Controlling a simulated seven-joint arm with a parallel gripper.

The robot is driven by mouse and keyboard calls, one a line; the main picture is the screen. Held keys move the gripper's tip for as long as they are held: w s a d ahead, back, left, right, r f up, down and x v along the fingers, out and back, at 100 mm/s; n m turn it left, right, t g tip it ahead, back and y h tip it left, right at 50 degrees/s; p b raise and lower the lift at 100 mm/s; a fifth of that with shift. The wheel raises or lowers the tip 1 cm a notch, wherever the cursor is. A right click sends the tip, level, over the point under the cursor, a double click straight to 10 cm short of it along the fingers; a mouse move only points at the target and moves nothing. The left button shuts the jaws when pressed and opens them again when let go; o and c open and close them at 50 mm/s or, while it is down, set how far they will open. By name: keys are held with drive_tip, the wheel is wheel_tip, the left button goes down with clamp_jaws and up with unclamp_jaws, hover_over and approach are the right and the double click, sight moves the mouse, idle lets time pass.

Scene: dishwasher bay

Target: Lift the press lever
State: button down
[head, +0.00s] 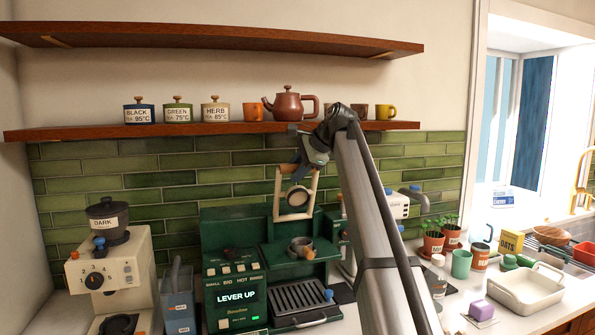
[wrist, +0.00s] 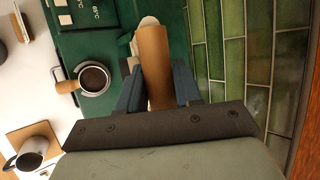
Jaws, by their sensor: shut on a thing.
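The press lever (head: 281,197) is a pale wooden frame standing upright above the green coffee machine (head: 223,233). In the wrist view its thick wooden bar (wrist: 153,55) runs between my two blue fingers. My gripper (head: 303,170) is shut on this bar near the top of the lever; it also shows in the wrist view (wrist: 155,88). Part of the lever is hidden behind my gripper and wrist.
A round holder with a wooden handle (head: 301,247) sits in the machine below the lever; its dark contents show in the wrist view (wrist: 94,79). The green tile wall (head: 110,205) is close behind. A shelf (head: 70,132) with canisters and a teapot (head: 288,104) runs above.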

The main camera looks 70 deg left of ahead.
drive_tip(key=shift+a, duration=0.15)
drive_tip(key=c, duration=1.1)
unclamp_jaws()
drive_tip(key=shift+r, duration=0.1)
drive_tip(key=v, duration=1.3)
drive_tip(key=shift+w+d+r, duration=0.2)
drive_tip(key=shift+d, duration=0.05)
